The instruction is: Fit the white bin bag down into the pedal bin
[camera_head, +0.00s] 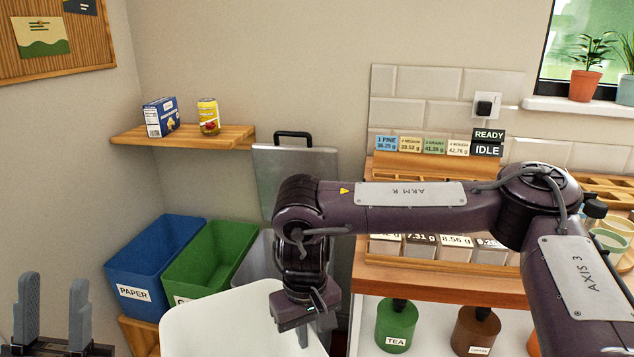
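A smooth white shape (225,322), which looks like the white bin bag, fills the bottom centre of the head view, and its lower part is cut off. A steel panel with a black handle (296,172) stands upright behind it, possibly the pedal bin's raised lid. The bin body is not clearly visible. My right gripper (318,338) points down at the right edge of the white shape. Its fingers are partly hidden, so I cannot tell whether they grip it. My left gripper (54,282) is at the lower left, fingers apart and empty, clear of the white shape.
A blue paper bin (132,270) and a green bin (190,275) stand left of the white shape, with a pale grey container (256,262) beside them. A wooden counter (440,281) with racks occupies the right.

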